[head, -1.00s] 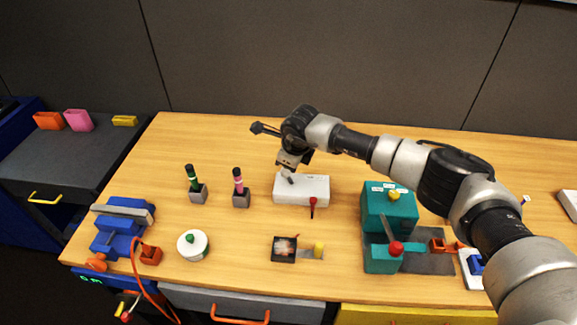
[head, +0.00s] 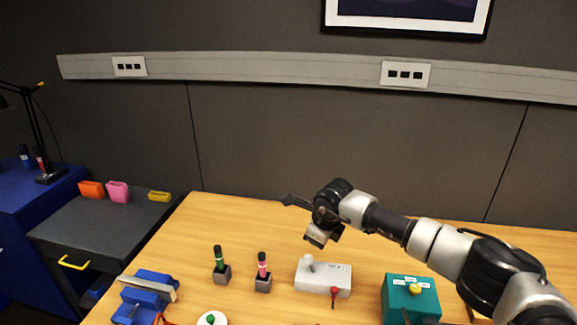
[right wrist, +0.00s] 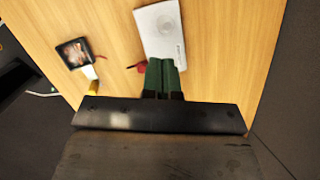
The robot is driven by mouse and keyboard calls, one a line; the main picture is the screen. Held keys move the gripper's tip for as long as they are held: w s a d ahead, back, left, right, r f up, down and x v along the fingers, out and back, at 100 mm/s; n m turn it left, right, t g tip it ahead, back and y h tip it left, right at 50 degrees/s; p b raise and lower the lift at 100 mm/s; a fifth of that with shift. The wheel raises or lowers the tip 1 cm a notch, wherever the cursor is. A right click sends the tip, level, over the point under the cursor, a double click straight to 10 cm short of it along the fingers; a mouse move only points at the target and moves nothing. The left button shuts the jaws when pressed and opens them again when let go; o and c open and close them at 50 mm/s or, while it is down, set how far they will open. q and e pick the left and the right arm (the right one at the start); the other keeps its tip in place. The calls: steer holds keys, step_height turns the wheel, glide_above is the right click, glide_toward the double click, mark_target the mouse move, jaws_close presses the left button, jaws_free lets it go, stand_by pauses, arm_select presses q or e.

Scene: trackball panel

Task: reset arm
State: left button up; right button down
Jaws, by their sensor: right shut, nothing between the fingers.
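My right gripper (head: 318,238) is above and behind the white trackball panel (head: 332,280), apart from it. In the right wrist view its two dark green fingers (right wrist: 161,76) are shut together with nothing between them. The white panel (right wrist: 159,30) lies on the table beyond the fingertips in that view. A small grey knob (head: 308,260) shows at the panel's left part, and a red-tipped lever (head: 334,291) is at its front edge. My left gripper is not in view.
A teal box (head: 410,298) is to the right, and a blue device (head: 146,297) is at the left. The back strip of table (head: 240,217) is clear.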

steer(key=s+a+f+y, duration=0.1)
steer(key=s+a+y, duration=0.25)
steer(key=a, duration=0.25)
steer(key=s+a+f+y, duration=0.1)
steer(key=s+a+y, duration=0.25)
steer(key=a, duration=0.35)
steer(key=s+a+r+m+t+y, duration=0.5)
steer(key=s+a+r+m+y, duration=0.25)
steer(key=m+y, duration=0.2)
steer(key=d+m+t+h, duration=1.05)
steer(key=d+m, duration=0.25)
steer(key=m, duration=0.8)
steer(key=s+d+f+m+g+h, duration=0.4)
steer(key=s+d+f+m+h, duration=0.15)
steer(key=d+m+h, duration=0.2)
steer(key=s+d+f+m+g, duration=0.4)
steer(key=s+f+g, duration=0.15)
steer(key=s, duration=0.45)
steer(key=s+d+f+m+g, duration=0.35)
steer(key=s+g, duration=0.25)
steer(key=s, duration=0.5)
step_height(320, 180, down, 25)
steer(key=g, duration=0.1)
steer(key=s+d+f, duration=0.2)
steer(key=s+f, duration=0.6)
steer(key=f, duration=0.1)
steer(key=s+d+f+g, duration=0.1)
steer(key=s+f, duration=0.8)
steer(key=shift+d+g, duration=0.3)
steer(key=shift+d, duration=0.05)
